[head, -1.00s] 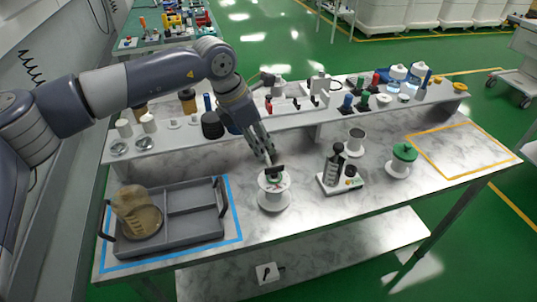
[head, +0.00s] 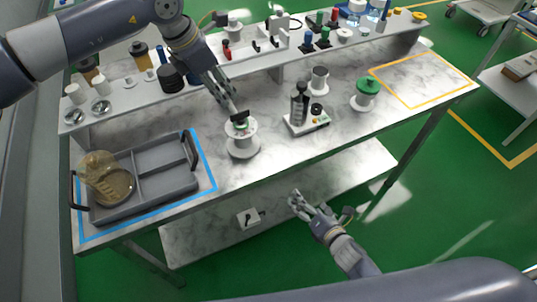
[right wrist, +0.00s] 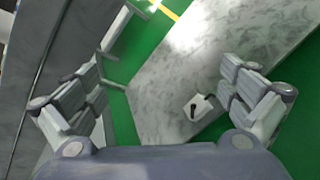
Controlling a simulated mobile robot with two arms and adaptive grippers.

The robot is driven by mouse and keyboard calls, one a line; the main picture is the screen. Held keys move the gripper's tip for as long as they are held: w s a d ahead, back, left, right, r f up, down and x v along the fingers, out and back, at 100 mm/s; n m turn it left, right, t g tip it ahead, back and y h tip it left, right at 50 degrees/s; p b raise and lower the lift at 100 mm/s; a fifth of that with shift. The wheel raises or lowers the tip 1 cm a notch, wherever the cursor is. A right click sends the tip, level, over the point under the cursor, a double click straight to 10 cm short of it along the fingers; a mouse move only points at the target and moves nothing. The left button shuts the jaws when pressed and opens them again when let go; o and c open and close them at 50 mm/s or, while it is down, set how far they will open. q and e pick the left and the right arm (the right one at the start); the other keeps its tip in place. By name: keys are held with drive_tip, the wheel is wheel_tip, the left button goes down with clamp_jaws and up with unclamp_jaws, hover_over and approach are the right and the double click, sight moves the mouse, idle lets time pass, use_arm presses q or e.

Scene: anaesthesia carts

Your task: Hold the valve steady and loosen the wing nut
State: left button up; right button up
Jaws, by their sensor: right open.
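A white flanged, spool-shaped body (head: 243,150) stands upright on the marble bench, with a black piece (head: 239,117) and a bit of green on top. It looks like the valve; I cannot make out a wing nut's shape. My right gripper (head: 306,205) is open and empty in front of the bench, apart from the valve. In the right wrist view its fingers (right wrist: 166,90) are spread wide with nothing between them.
A grey divided tray (head: 160,198) with a beige round item (head: 105,178) sits inside blue tape at left. A device with dark cylinders (head: 305,118) and a green-topped spool (head: 366,94) stand right of the valve. A raised shelf runs behind. The orange-taped area (head: 425,76) is empty.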

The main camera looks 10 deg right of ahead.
drive_tip(key=w+a+r+n+y, duration=0.1)
drive_tip(key=r+n, duration=0.2)
drive_tip(key=r, duration=0.1)
drive_tip(key=w+a+r+n+t, duration=0.1)
drive_tip(key=a+r+n, duration=0.1)
drive_tip(key=r, duration=0.3)
drive_tip(key=w+a+r+n+t+y, duration=0.1)
drive_tip(key=r+n, duration=0.2)
drive_tip(key=r, duration=0.1)
drive_tip(key=shift+w+a+r+n+y, duration=0.2)
drive_tip(key=shift+n+y, duration=0.1)
drive_tip(key=shift+n, duration=0.1)
drive_tip(key=n+t+y, duration=0.1)
drive_tip(key=n+y, duration=0.2)
approach(250, 136)
drive_tip(key=shift+w+a+f, duration=0.2)
drive_tip(key=shift+w+a, duration=0.05)
drive_tip(key=shift+w, duration=0.5)
drive_tip(key=shift+w+a+r, duration=0.15)
drive_tip(key=shift+a, duration=0.15)
drive_tip(key=shift+w+a+r, duration=0.1)
drive_tip(key=shift+w+a, duration=0.1)
drive_tip(key=shift+w, duration=0.1)
drive_tip(key=x, duration=0.9)
drive_tip(key=shift+w+a, duration=0.1)
drive_tip(key=shift+w, duration=0.25)
